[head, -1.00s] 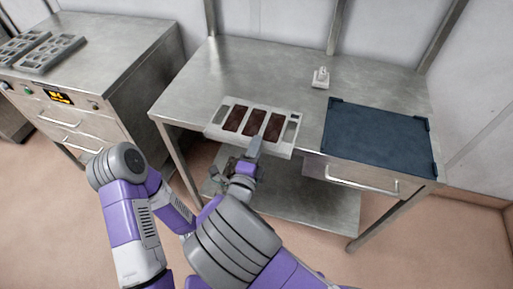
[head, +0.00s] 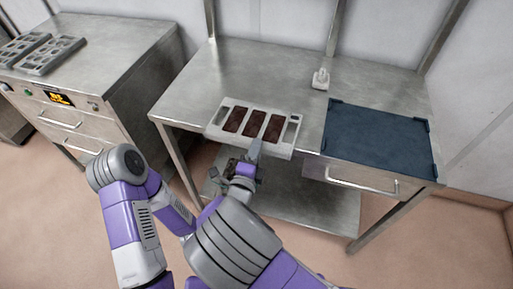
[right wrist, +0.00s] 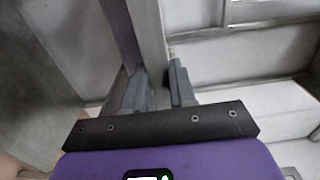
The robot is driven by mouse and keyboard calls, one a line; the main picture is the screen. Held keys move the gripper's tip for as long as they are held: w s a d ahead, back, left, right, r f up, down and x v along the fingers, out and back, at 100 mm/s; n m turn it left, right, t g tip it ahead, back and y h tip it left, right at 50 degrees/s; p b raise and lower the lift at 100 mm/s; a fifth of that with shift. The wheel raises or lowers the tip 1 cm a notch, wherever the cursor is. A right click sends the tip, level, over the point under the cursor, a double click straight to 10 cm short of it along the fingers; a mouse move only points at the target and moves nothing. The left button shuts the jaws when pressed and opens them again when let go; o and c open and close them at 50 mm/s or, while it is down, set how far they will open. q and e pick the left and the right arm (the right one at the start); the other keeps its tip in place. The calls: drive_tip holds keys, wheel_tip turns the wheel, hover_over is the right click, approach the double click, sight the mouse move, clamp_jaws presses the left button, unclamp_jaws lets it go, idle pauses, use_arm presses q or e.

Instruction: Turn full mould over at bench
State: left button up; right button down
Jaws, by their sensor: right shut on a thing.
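The mould (head: 225,136) is a pale grey frame with several compartments. Its three middle ones hold dark brown fill, which faces up; the end ones look empty. It lies level at the front edge of the steel bench (head: 250,75), its front side overhanging. My right gripper (head: 255,149) is shut on the middle of the mould's front side. In the right wrist view, its two fingers (right wrist: 159,88) stand either side of a grey bar of the mould (right wrist: 148,30). My left arm is at the left, bent; its gripper is mostly hidden and its jaws do not show clearly.
A dark blue mat (head: 380,138) with raised corners lies on the bench to the right. A small white object (head: 320,79) stands behind it. A steel cabinet (head: 100,45) at the left carries empty grey moulds (head: 50,55). The bench top behind the mould is clear.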

drive_tip(key=shift+r, duration=0.15)
drive_tip(key=shift+r+p, duration=0.55)
drive_tip(key=shift+r, duration=0.4)
